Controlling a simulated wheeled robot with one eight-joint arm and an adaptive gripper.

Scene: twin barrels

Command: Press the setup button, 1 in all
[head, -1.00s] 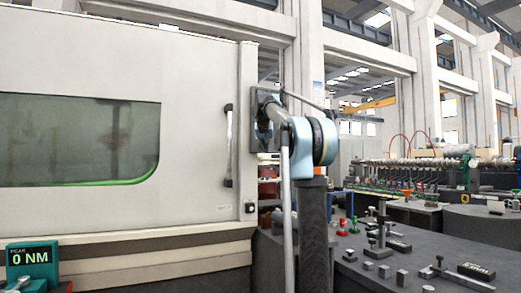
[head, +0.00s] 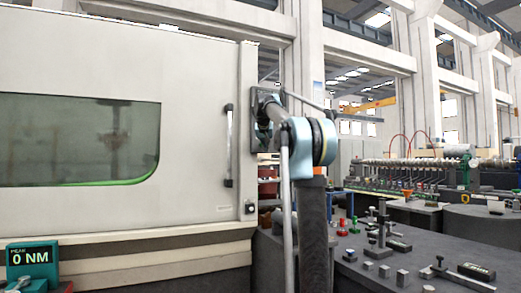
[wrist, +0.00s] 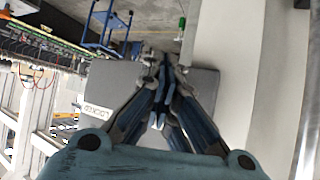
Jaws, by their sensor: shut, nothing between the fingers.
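In the wrist view my gripper (wrist: 162,62) is shut and empty, its dark fingers together in front of a grey panel (wrist: 204,88). I cannot make out the setup button; the fingers cover part of the panel. I cannot tell whether the fingertips touch it. In the head view my arm reaches to a dark upright panel (head: 262,136) beside the machine's right edge, and my fingers cannot be made out there.
A large cream machine (head: 190,100) with a window (head: 75,140) and door handle (head: 229,145) fills the left. A teal "0 NM" display (head: 32,258) stands at lower left. A dark workbench (head: 380,255) with metal parts lies right. The wrist view shows a blue frame (wrist: 105,30).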

